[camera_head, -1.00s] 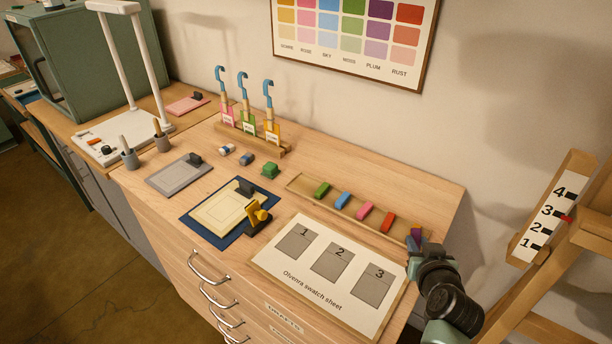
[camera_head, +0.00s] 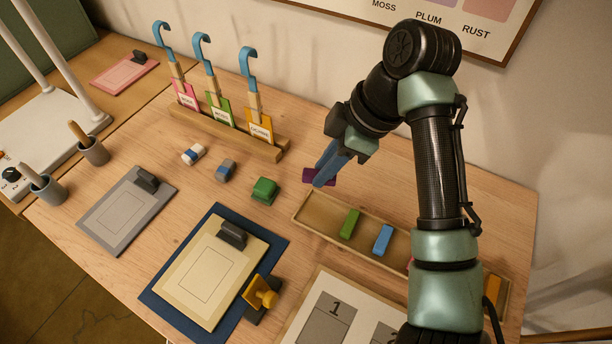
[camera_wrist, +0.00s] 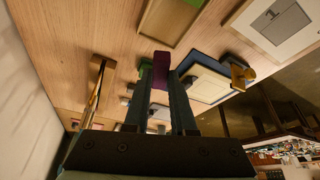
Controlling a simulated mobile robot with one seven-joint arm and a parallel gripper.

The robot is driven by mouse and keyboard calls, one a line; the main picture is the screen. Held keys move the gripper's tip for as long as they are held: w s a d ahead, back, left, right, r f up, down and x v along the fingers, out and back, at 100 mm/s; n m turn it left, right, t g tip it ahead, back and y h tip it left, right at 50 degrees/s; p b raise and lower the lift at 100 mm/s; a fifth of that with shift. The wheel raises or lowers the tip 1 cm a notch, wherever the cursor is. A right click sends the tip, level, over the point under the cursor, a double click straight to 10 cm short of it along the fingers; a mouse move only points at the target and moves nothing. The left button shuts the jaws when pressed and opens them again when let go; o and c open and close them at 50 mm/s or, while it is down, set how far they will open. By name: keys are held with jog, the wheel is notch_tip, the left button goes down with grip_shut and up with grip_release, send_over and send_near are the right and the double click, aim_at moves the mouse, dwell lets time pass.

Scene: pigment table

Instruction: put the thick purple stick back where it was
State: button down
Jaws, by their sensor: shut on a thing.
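The thick purple stick (camera_head: 311,174) is between the blue fingers of my gripper (camera_head: 322,174), off the left end of the wooden tray (camera_head: 313,210). In the wrist view the purple stick (camera_wrist: 161,66) lies between the fingertips (camera_wrist: 164,82). Its height above the table is hard to tell. The tray holds a green stick (camera_head: 349,224) and a blue stick (camera_head: 383,240). An orange-red stick (camera_head: 493,288) shows at its right end. My arm hides much of the tray's right part, and only a sliver of a pink stick shows there.
A green block (camera_head: 264,191) stands left of my gripper. A rack (camera_head: 224,133) with several hooked tools stands behind it. A clipboard on a blue mat (camera_head: 158,293), a yellow-handled stamp (camera_head: 261,292) and the swatch sheet (camera_head: 310,295) lie in front. Bare table shows behind the tray.

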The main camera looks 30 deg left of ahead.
jog(key=shift+a+f, duration=0.1)
jog(key=shift+f, duration=0.2)
send_near(314, 211)
jog(key=x, duration=0.5)
jog(key=shift+s+a+b, duration=0.2)
jog(key=shift+b, duration=0.2)
jog(key=shift+w+f, duration=0.1)
jog(key=shift+f, duration=0.3)
jog(key=shift+f, duration=0.1)
jog(key=c, duration=0.7)
grip_release()
jog(key=shift+c, duration=0.2)
